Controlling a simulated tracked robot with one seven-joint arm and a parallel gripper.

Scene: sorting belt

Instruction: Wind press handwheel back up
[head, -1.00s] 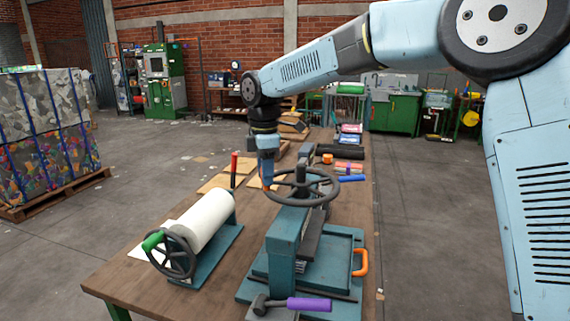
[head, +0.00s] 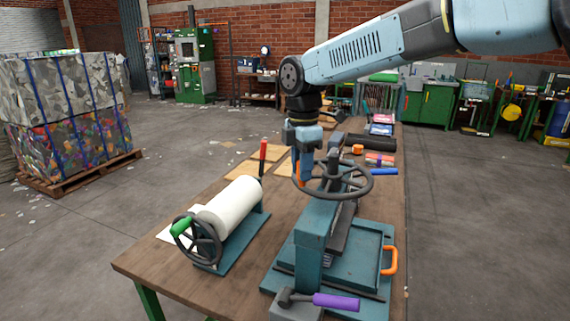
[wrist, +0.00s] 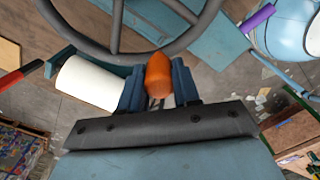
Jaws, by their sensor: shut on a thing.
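The press (head: 312,240) stands on the wooden bench, teal, with a dark handwheel (head: 350,196) lying flat on top. An orange handle knob stands on the left side of the wheel's rim, partly hidden by my gripper in the head view. In the wrist view the orange knob (wrist: 158,76) sits between my two blue fingers. My gripper (head: 301,178) points down and is shut on this knob. The wheel's rim and spokes (wrist: 117,22) show beyond it in the wrist view.
A teal roller device (head: 235,245) with a white roll and green-handled wheel stands left of the press. A purple-handled mallet (head: 335,301) lies in front. An orange handle (head: 390,261) sticks out from the press's tray at right. Cardboard pieces and small items lie farther back.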

